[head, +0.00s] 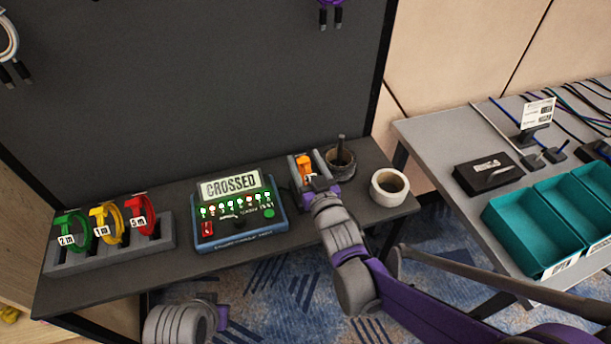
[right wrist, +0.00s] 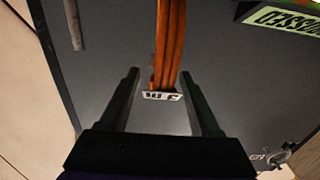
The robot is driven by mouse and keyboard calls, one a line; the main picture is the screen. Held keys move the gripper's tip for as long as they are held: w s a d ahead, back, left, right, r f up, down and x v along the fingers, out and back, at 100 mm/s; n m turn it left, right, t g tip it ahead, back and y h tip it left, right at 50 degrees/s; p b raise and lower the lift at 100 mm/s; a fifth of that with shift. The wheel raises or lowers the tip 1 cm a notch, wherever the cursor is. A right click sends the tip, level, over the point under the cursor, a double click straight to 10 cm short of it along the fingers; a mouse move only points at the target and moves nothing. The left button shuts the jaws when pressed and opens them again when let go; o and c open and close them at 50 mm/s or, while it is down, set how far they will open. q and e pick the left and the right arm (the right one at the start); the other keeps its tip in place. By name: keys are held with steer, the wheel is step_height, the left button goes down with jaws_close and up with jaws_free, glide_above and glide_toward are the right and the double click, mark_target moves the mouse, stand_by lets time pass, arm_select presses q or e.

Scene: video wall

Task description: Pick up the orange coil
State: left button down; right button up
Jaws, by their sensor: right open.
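The orange coil (head: 304,165) stands in a small grey holder on the dark table, to the right of the teal tester box in the head view. In the right wrist view the coil (right wrist: 171,40) is a bundle of orange strands with a white printed tag at its lower end. My right gripper (right wrist: 159,72) is open, with one finger on each side of the coil and gaps between. In the head view my right gripper (head: 314,185) is at the holder and partly hides it. My left gripper is not seen; only part of that arm shows at the bottom.
Green (head: 72,230), yellow (head: 107,222) and red (head: 141,215) coils stand in a grey rack (head: 70,262) at left. The tester (head: 238,210) reads "CROSSED". A dark cup (head: 340,163) and a white tape roll (head: 389,187) are close right of the holder. Teal bins (head: 530,235) stand on the right table.

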jaws_close()
stand_by(1.3)
